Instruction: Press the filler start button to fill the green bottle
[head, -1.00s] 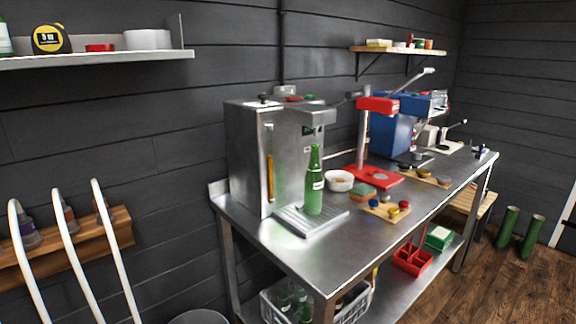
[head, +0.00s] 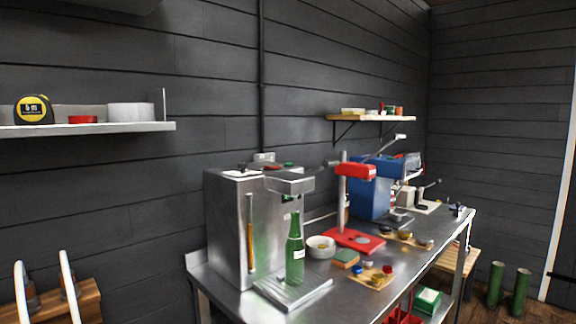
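The filler (head: 228,225) is a steel box machine at the left end of the steel bench, with a head (head: 290,181) jutting out to the right. The green bottle (head: 295,258) stands upright on the ridged drip tray (head: 292,291) under that head. A small green spot (head: 289,164) and a dark reddish one show on top of the filler. I cannot tell which is the start button. Neither of my grippers is in the head view.
A red capper stand (head: 354,238), a white bowl (head: 320,247) and a small wooden board (head: 370,277) with caps share the bench (head: 350,303). A wall shelf (head: 90,128) hangs at the upper left. Two green cylinders (head: 520,291) stand on the floor at right.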

